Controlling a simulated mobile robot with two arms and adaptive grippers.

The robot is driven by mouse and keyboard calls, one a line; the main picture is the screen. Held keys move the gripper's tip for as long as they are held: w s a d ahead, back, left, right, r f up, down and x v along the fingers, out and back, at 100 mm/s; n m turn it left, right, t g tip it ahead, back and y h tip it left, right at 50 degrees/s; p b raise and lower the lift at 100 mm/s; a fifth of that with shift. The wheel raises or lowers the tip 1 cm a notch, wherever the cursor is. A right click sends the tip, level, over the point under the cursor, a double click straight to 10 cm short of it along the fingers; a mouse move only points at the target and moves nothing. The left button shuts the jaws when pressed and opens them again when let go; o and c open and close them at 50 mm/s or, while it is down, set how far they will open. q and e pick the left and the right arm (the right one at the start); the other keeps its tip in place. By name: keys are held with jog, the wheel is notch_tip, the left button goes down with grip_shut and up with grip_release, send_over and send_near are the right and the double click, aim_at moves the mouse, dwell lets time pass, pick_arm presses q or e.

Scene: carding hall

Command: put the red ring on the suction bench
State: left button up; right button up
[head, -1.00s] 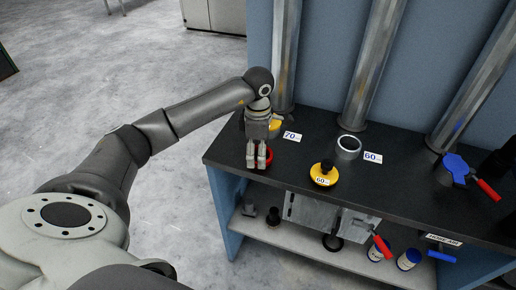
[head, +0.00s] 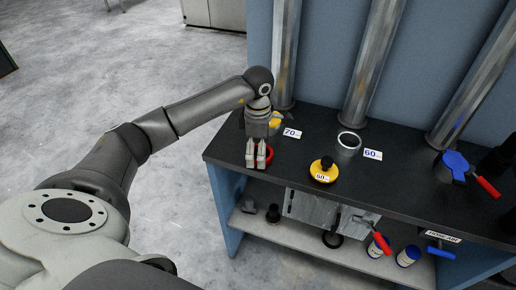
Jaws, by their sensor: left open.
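The red ring (head: 269,154) is at the left end of the dark bench top (head: 300,160), in front of the upright metal pipes. It is partly hidden behind the fingers of my left gripper (head: 256,162). The gripper points down over the ring's near left side, with its two fingers apart. I cannot tell whether a fingertip touches the ring. My right gripper is not in view.
A yellow part (head: 275,120) is behind my left gripper, near a "70" label (head: 292,133). A lower shelf (head: 290,235) holds several items.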

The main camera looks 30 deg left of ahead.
pick_arm(q)
jog(key=shift+r, duration=0.4)
notch_tip(320, 180, up, 11)
jog(key=b, duration=0.2)
jog(key=shift+r, duration=0.2)
